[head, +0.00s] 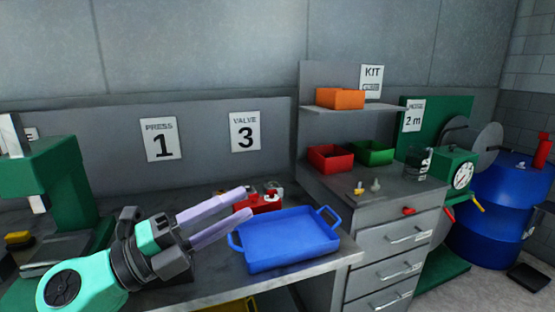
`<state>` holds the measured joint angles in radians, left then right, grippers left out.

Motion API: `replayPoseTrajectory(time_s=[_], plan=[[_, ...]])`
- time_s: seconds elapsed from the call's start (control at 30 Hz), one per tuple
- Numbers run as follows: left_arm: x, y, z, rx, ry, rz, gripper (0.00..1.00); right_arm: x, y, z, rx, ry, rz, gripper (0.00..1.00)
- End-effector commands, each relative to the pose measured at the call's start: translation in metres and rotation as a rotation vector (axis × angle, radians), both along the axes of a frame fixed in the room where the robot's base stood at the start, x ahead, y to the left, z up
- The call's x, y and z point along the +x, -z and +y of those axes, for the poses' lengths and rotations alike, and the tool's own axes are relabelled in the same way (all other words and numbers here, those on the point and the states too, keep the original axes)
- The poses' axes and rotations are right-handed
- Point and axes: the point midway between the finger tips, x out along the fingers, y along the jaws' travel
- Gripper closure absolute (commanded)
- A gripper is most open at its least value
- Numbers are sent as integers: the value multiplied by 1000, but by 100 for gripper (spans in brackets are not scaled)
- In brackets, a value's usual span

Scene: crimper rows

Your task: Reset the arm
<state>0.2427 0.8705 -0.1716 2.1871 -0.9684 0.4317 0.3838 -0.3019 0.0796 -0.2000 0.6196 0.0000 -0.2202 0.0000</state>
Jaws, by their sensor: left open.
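My left gripper (228,217) comes in from the lower left, above the grey bench. Its two pale lilac fingers are apart and point up and to the right, with nothing between them. The fingertips show in front of a red block-like part (262,203) and close to the left side of a blue tray (290,243). I cannot tell how high the fingers are above the bench. My right gripper is not in the picture.
A green press (55,185) stands at the left. A blue drum (500,200) stands far right.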

Motion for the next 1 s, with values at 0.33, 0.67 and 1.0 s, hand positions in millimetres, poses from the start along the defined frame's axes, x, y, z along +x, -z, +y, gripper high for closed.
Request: replayPoseTrajectory(time_s=[0.33,0.67,1.0], plan=[[70,177,184,-960,-872,864,55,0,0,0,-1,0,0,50],[-44,368,186,-962,-1339,1616,55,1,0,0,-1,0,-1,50],[-118,471,158,-814,-1495,2005,55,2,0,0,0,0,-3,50]])
